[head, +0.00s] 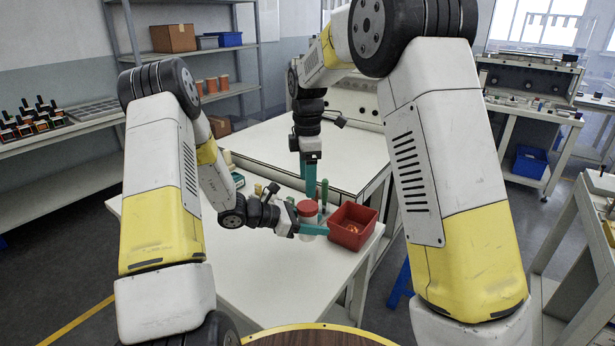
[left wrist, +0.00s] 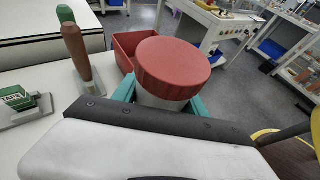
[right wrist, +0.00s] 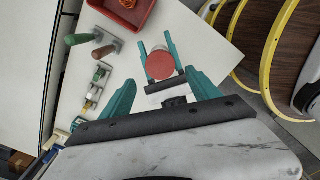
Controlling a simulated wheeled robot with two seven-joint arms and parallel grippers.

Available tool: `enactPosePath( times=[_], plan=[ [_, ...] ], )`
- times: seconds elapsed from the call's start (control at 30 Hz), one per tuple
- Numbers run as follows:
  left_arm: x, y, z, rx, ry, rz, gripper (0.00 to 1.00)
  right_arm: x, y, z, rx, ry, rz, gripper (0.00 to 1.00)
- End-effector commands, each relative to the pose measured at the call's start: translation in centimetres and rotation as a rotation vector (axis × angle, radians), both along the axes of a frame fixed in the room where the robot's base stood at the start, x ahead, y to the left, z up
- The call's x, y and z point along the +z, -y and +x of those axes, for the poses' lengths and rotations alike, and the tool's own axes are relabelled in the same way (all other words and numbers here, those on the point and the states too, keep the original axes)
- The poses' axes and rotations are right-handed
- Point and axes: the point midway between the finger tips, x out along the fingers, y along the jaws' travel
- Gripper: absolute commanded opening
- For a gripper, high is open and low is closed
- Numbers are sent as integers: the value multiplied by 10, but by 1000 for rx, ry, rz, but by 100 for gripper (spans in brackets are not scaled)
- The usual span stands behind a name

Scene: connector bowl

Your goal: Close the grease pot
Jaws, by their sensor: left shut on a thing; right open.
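The grease pot is a white jar (head: 308,224) with a red lid (head: 307,208) on top. My left gripper (head: 314,231) is shut around the jar's body, below the lid. In the left wrist view the red lid (left wrist: 173,67) covers the jar's mouth, with white jar body (left wrist: 160,100) under it; I cannot tell whether it is fastened. In the right wrist view the lid (right wrist: 160,65) shows from above between the left gripper's teal fingers. My right gripper (head: 316,188) points down close to the pot, beyond it in the head view. Its fingers are apart and empty (right wrist: 162,80).
A red bin (head: 352,228) with small orange parts stands right of the pot. Tools with green and brown handles (left wrist: 75,48) stand on the white table (head: 265,285) behind it. A green tape box (left wrist: 17,97) is farther left. The table's front is clear.

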Motion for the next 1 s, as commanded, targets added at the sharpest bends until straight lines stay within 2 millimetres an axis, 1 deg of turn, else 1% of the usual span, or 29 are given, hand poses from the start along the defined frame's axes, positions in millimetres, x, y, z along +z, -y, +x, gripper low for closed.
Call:
enactPosePath(
  times=[0.2, 0.4, 0.6, 0.87, 0.9, 0.97, 1.0],
  plan=[
    [0, 0, 0, 0, 0, -1, 0, -33, 0, -1, -2, -4, -3, 71],
    [0, 0, 0, 0, 0, -1, 0, -61, 0, -1, -1, -4, -2, 71],
    [0, 0, 0, 0, 0, -1, 0, -73, 0, 0, -1, 0, 0, 71],
    [0, 0, 0, 0, 0, -1, 0, -74, 0, 0, -1, 0, 0, 71],
    [0, 0, 0, 0, 0, -1, 0, -74, 0, 0, -1, 0, 0, 67],
    [0, 0, 0, 0, 0, -1, 0, -74, 0, 0, -1, 0, 0, 55],
    [0, 0, 0, 0, 0, -1, 0, -74, 0, 0, -1, 0, 0, 47]
  ],
)
